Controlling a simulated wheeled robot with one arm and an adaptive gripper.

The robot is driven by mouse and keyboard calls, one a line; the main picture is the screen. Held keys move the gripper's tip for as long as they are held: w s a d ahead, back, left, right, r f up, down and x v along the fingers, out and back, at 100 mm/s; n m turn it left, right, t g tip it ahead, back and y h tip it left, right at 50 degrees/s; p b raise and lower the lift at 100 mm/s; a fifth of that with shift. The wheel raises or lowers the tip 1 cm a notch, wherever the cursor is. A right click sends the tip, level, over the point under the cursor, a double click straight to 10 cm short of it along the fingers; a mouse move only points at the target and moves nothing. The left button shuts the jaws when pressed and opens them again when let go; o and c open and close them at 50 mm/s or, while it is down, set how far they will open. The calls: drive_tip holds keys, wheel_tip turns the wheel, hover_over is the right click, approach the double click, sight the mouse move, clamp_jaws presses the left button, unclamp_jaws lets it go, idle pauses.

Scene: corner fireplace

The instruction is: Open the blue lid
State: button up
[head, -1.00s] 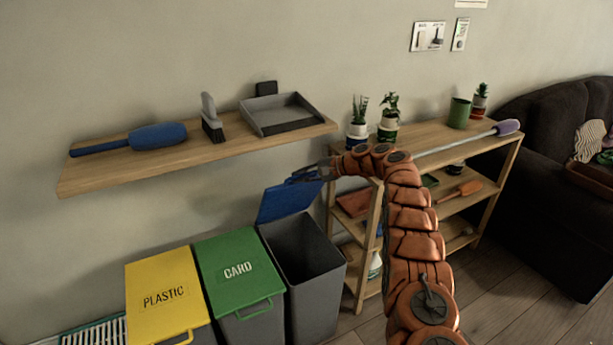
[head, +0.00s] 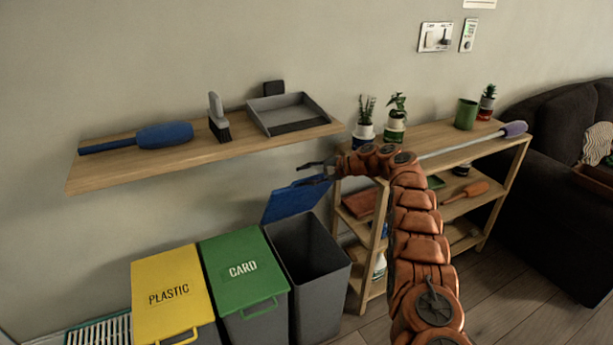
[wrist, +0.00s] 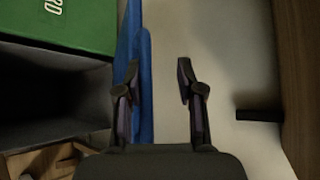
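The blue lid (head: 293,202) stands raised at the back of the right-hand grey bin (head: 318,262), whose mouth is open. My gripper (head: 308,172) is at the lid's upper edge. In the wrist view the lid (wrist: 146,85) is seen nearly edge-on as a blue strip. My gripper (wrist: 158,78) is open there, with a wide gap between its fingers. The left finger overlaps the lid's strip; I cannot tell whether it touches. The right finger is over the wall side.
A green CARD lid (head: 243,270) and a yellow PLASTIC lid (head: 172,292) are shut on bins to the left. A wall shelf (head: 110,176) is above. A wooden shelf unit (head: 440,145) with plants stands to the right.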

drive_tip(key=shift+d, duration=0.1)
drive_tip(key=v, duration=1.1)
drive_tip(key=shift+d+r, duration=0.2)
drive_tip(key=shift+d, duration=0.15)
drive_tip(key=shift+s+r, duration=0.1)
